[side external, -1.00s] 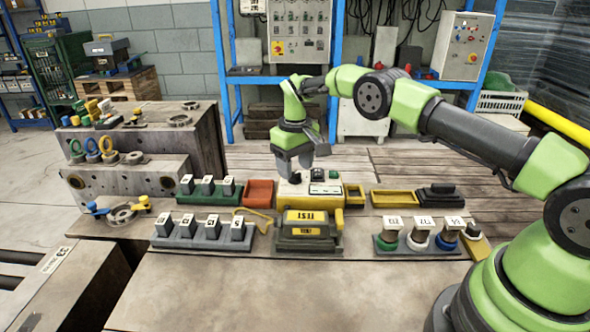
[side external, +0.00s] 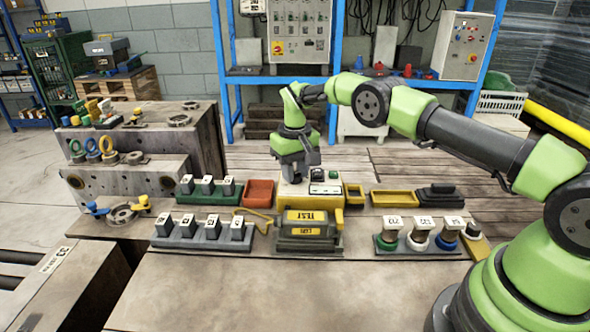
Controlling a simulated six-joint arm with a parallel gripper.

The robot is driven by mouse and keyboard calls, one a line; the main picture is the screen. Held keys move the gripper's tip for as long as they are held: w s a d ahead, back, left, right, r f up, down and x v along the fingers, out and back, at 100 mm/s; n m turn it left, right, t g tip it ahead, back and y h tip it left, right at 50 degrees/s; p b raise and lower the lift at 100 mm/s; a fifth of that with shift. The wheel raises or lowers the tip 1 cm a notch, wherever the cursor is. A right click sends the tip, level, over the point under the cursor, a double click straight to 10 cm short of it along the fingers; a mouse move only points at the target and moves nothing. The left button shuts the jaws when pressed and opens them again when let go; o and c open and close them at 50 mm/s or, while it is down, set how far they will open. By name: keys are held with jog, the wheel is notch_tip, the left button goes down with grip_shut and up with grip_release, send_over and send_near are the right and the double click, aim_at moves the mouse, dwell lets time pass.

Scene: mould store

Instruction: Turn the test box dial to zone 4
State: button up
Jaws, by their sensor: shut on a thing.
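A yellow and cream box (side external: 310,190) stands behind the dark case marked TEST (side external: 310,217). My gripper (side external: 297,177) points down onto the left part of that top and is shut on the dial there. The fingers hide the dial, so its pointer and zone marks cannot be read.
An orange-red tray (side external: 259,194) lies left of the box, and yellow trays (side external: 394,198) lie to its right. Grey blocks (side external: 188,230) stand in a rack at the left front. Round numbered pieces (side external: 420,234) stand at the right front. The front bench (side external: 280,300) is clear.

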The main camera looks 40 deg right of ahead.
jog(key=shift+m, duration=1.2)
jog(key=o, duration=0.9)
jog(key=shift+o, duration=0.2)
notch_tip(320, 180, up, 10)
